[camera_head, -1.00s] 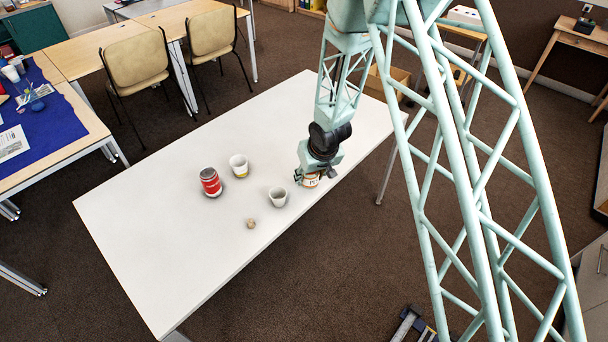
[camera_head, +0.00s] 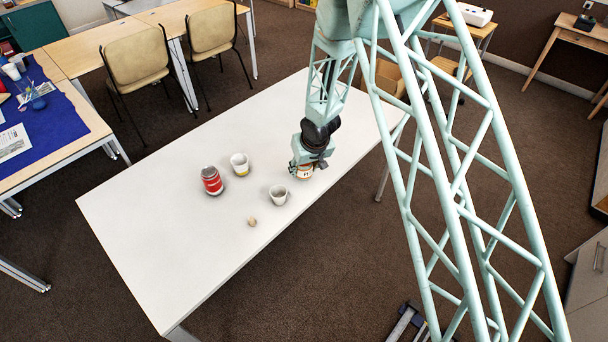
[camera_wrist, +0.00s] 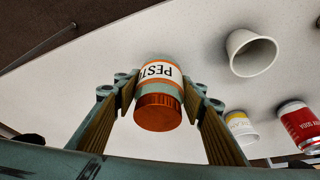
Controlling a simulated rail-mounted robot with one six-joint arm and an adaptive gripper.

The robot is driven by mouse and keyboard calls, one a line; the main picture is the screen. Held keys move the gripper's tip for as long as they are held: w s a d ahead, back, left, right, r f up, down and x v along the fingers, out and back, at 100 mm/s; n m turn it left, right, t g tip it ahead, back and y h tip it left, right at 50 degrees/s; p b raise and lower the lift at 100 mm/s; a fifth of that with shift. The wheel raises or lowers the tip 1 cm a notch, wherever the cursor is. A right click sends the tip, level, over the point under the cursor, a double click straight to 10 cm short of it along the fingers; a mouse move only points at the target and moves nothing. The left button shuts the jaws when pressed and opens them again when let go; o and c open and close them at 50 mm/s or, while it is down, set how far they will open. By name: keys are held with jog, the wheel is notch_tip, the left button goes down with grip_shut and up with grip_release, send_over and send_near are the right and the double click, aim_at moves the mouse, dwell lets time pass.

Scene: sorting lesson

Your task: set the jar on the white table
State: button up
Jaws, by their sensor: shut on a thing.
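The jar (camera_wrist: 158,85) has an orange lid and a white label with "PEST" lettering. It sits between the two fingers of my gripper (camera_head: 304,168), which is shut on it, lid end toward the wrist camera. In the head view only a small part of the jar (camera_head: 305,176) shows below the fingers. The white table (camera_head: 165,245) is under it. The jar is over the table's right part; I cannot tell whether its base touches the top.
A white cup (camera_head: 278,196) stands left of my gripper. Farther left are a white and yellow cup (camera_head: 240,165), a red can (camera_head: 211,182) and a small beige lump (camera_head: 252,222). The table's near left part is clear. Chairs (camera_head: 136,58) stand beyond the far edge.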

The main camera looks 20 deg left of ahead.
aim_at(304, 174)
jog(key=shift+f+b, duration=0.75)
jog(key=shift+f, duration=0.8)
jog(key=shift+f, duration=0.15)
jog(key=o, duration=0.9)
jog(key=shift+r, duration=0.2)
jog(key=shift+s+d+r, duration=0.15)
jog(key=shift+r, duration=0.4)
jog(key=shift+p+v, duration=1.6)
jog(key=shift+v, duration=3.8)
